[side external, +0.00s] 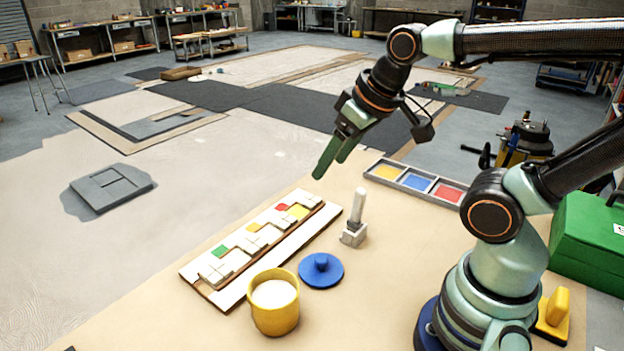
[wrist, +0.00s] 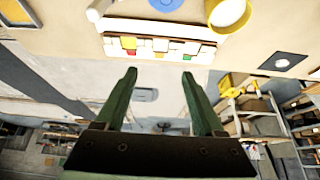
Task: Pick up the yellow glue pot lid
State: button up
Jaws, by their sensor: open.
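The yellow glue pot (side external: 275,312) stands upright and open, with white contents, near the front of the tabletop. A round blue lid (side external: 321,271) with a knob lies flat on the table just right of the pot. I see no yellow lid. My gripper (side external: 330,165) is open and empty, high above the table behind the mosaic panel and well away from the lid. In the wrist view my gripper (wrist: 159,72) shows both green fingers apart with nothing between them. The pot (wrist: 230,12) and the lid (wrist: 166,4) are cut by the top edge there.
The mosaic panel (side external: 290,240), with white, green, yellow and red tiles, lies left of the lid. A pale-handled tool (side external: 357,212) stands upright between the lid and a tray (side external: 402,182) with yellow, blue and red compartments. A green case (side external: 590,235) is at right.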

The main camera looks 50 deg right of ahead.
jog(key=m+g, duration=0.6)
jog(key=m, duration=1.2)
send_over(321, 258)
jog(key=f, duration=1.6)
jog(key=shift+s+d, duration=0.1)
jog(key=shift+d, duration=0.1)
jog(key=shift+a+f, duration=0.2)
jog(key=shift+f, duration=3.1)
grip_shut()
